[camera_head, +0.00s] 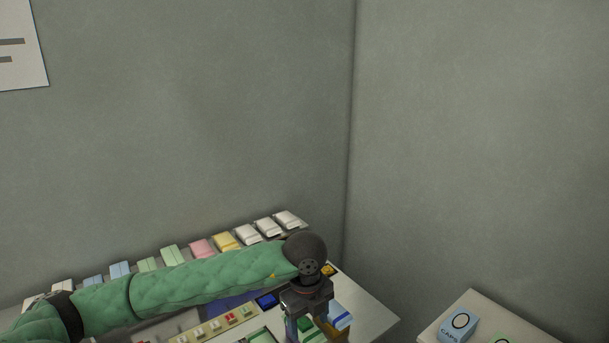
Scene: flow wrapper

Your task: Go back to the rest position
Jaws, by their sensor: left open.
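My left arm, in a green padded sleeve, reaches in from the left across the table (376,318). My left gripper (306,330) points down over the table's right part, near the bottom edge of the head view. It is open. Its fingers are partly cut off by the picture's edge. Green, blue and brown items lie beneath and beside it, and I cannot tell whether it touches them. My right gripper is not in view.
A row of coloured packs (202,248) stands along the table's back edge by the wall. Two grey walls meet behind the table.

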